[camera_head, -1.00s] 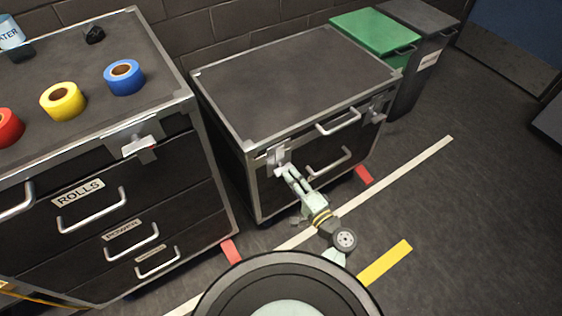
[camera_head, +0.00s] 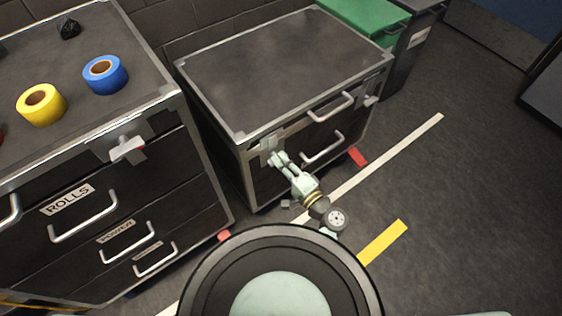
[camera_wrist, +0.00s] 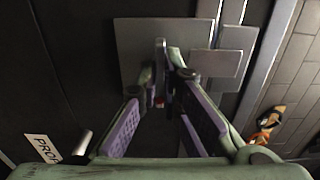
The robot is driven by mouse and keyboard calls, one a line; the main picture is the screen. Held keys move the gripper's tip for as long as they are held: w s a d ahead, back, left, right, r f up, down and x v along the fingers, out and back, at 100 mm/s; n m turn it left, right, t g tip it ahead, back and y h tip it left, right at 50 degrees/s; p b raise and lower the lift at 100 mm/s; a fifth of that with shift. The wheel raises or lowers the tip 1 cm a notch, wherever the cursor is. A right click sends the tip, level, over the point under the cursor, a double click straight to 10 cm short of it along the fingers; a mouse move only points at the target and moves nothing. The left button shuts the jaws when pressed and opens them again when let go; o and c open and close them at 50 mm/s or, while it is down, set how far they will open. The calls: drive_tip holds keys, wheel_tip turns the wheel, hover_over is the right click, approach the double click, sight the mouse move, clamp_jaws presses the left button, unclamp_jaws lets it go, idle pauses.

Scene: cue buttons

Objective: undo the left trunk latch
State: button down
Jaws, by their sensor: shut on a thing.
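The trunk (camera_head: 285,65) is a black case with silver edges. Its left latch (camera_head: 266,144) is a pale metal plate at the front left corner. In the wrist view the latch plate (camera_wrist: 200,40) is grey, with a thin upright piece (camera_wrist: 160,62) standing out from it. My gripper (camera_head: 273,158) is at this latch, and its fingers partly hide it. In the wrist view the fingertips (camera_wrist: 160,85) are on either side of the upright piece, shut on it. The right latch (camera_head: 371,99) shows at the trunk's other front corner.
A drawer cabinet (camera_head: 75,250) stands close on the left, with a blue roll (camera_head: 105,75) and a yellow roll (camera_head: 42,105) on top. A green-lidded bin (camera_head: 365,22) is behind the trunk. Trunk handles (camera_head: 331,107) stick out right of my gripper.

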drive_tip(key=shift+r+m, duration=0.1)
drive_tip(key=shift+m, duration=0.2)
idle(0.4)
drive_tip(key=shift+w+m+p, duration=0.1)
drive_tip(key=shift+m+p, duration=3.65)
drive_tip(key=shift+m, duration=4.85)
drive_tip(key=c, duration=1.8)
unclamp_jaws()
drive_tip(key=shift+a, duration=0.1)
drive_tip(key=shift+o, duration=0.2)
